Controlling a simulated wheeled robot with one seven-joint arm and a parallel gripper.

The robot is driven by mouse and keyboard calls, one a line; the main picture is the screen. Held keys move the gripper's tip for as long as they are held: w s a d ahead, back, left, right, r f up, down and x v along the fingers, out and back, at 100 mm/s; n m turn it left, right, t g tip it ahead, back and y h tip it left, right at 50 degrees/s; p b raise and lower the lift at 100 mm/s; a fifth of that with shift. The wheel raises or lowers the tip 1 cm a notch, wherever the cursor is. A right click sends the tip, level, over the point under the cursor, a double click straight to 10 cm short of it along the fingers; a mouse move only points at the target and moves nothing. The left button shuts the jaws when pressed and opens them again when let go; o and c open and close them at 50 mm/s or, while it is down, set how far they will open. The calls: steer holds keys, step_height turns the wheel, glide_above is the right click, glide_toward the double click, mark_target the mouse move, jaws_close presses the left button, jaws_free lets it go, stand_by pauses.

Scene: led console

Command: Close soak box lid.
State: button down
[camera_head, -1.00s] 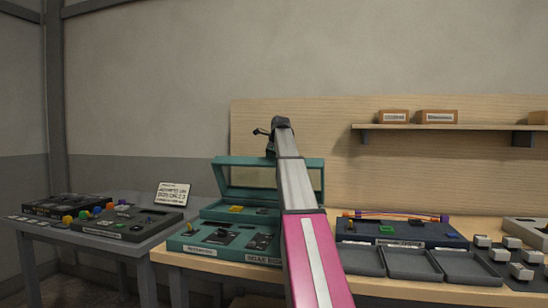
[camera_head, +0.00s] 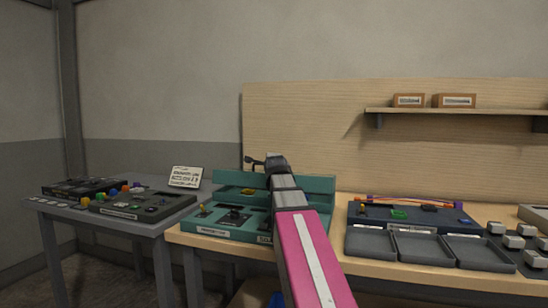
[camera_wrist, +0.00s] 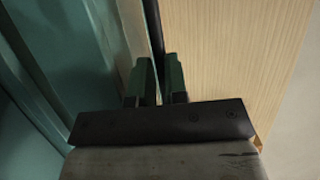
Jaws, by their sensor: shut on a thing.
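The teal soak box (camera_head: 195,228) sits on the wooden bench, with dark controls and a yellow part on its top. Its lid (camera_head: 312,185) shows as a low teal band at the rear of the box; its exact angle is hard to tell. My gripper (camera_head: 273,166) is at the lid's upper edge, and my arm hides the middle of the box and lid. In the wrist view, my green fingertips (camera_wrist: 158,78) are close together around a thin edge, apparently the lid's. Teal surfaces lie left of them and wood to the right.
A blue console (camera_head: 410,218) and grey trays (camera_head: 420,248) stand to the right. A grey side table (camera_head: 150,230) holds dark consoles and a sign card (camera_head: 185,177) at left. A shelf (camera_head: 460,111) with small boxes hangs on the backboard behind.

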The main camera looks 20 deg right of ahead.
steer(key=shift+s+a+f, duration=0.15)
steer(key=shift+s+f, duration=0.25)
steer(key=shift+f, duration=0.2)
steer(key=shift+s+a+f, duration=0.2)
steer(key=shift+s+f, duration=0.05)
steer(key=shift+f, duration=0.4)
steer(key=shift+s+a+f, duration=0.15)
steer(key=shift+s+f, duration=0.1)
steer(key=shift+f, duration=0.4)
steer(key=c, duration=1.1)
jaws_free()
steer(key=shift+f, duration=0.1)
steer(key=shift+c, duration=0.2)
steer(key=v, duration=1)
steer(key=shift+s+a, duration=0.2)
steer(key=shift+s, duration=0.1)
steer(key=shift+s, duration=0.1)
